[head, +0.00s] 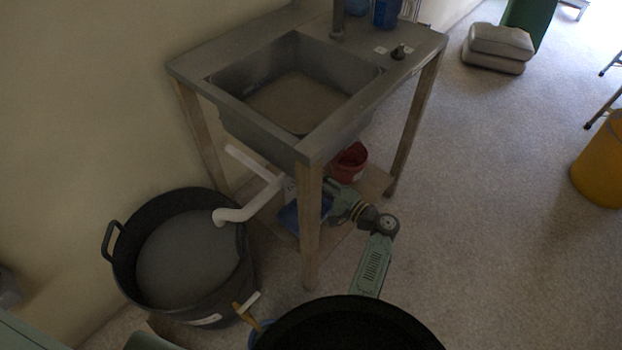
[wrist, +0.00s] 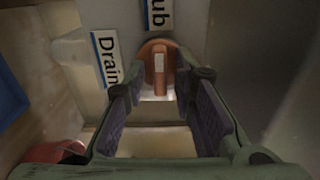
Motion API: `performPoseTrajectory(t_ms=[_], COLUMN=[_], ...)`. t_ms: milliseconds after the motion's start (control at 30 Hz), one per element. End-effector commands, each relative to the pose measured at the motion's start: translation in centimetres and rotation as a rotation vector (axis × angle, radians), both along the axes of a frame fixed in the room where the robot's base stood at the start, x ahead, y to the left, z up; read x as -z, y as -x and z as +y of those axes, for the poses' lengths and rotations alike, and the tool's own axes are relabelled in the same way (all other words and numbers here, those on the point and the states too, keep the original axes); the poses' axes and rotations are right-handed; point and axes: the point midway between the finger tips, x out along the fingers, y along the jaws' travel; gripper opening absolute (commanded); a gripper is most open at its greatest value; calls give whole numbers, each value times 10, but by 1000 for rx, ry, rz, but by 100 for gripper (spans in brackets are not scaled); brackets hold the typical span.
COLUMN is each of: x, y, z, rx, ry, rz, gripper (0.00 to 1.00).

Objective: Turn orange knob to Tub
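The orange knob (wrist: 159,52) is in the upper middle of the wrist view, on a pale surface. Its raised bar runs up and down in the picture, with a white mark on its upper part. A "Tub" label (wrist: 158,17), partly cut off, is directly above it; a "Drain" label (wrist: 104,58) is to its left. My gripper (wrist: 160,86) is open, its two fingers on either side of the knob bar, with gaps visible. I cannot tell whether the fingertips touch the knob. In the head view the knob is hidden under the sink.
My arm reaches under the sink table (head: 317,152), close to its front wooden leg (head: 310,235). A white pipe (head: 248,211) leads to a black tub (head: 190,312) of grey material. A red bucket (head: 349,164) stands below the sink.

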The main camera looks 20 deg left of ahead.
Motion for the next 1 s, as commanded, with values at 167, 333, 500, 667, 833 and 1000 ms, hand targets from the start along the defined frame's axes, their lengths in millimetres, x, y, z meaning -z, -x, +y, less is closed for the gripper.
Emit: performPoseTrajectory(t_ms=[167,333,500,667,833,1000], x=[0,0,1,1,0,1], y=[0,0,4,12,19,27], z=[0,0,-12,-29,-48,-67], rx=[0,0,4,3,3,2], ry=[0,0,1,1,2,1], rz=[-1,-1,-1,-1,-1,-1], gripper=[33,33,33,33,33,33])
